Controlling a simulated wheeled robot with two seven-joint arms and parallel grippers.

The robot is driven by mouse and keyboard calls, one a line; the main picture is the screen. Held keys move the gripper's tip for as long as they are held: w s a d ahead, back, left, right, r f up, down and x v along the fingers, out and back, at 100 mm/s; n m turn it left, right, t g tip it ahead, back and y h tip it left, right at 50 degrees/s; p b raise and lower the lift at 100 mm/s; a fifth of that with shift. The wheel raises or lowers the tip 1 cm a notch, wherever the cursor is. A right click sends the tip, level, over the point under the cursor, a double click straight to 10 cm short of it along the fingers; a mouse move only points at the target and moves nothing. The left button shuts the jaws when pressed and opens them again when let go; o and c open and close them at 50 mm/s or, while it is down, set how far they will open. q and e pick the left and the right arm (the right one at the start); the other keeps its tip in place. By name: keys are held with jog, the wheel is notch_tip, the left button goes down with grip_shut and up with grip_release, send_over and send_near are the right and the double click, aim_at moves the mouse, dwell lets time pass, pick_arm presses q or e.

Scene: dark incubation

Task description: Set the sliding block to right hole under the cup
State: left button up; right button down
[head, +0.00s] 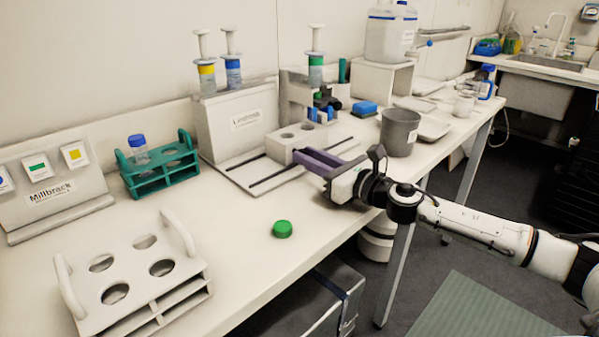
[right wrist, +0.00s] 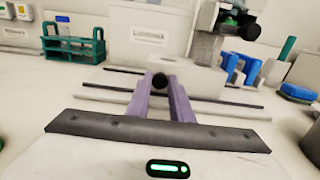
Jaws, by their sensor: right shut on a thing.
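The sliding block (head: 297,143) is a white block with two round holes in its top, sitting on a white base plate (head: 245,175) with dark rails. It also shows in the right wrist view (right wrist: 200,80). My right gripper (head: 316,158) has purple fingers reaching the block's front face. In the right wrist view its fingers (right wrist: 160,88) are shut on a small black knob (right wrist: 160,79) on the block's front. A stand with blue parts (head: 320,114) rises behind the block's right end. A grey cup (head: 400,132) stands right of the base plate. My left gripper is not in view.
A teal rack (head: 158,170) with a blue-capped tube stands left of the base plate. A white rack (head: 115,290) is at the front left. A green cap (head: 282,229) lies near the table's front edge.

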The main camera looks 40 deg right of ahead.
jog(key=shift+w+d+f, duration=0.1)
jog(key=shift+d+f, duration=0.05)
jog(key=shift+d, duration=0.6)
jog(key=shift+w+d+b, duration=0.1)
jog(key=shift+d+b, duration=0.3)
jog(key=shift+d, duration=0.2)
jog(key=shift+r, duration=0.2)
jog(key=c, duration=1.6)
grip_release()
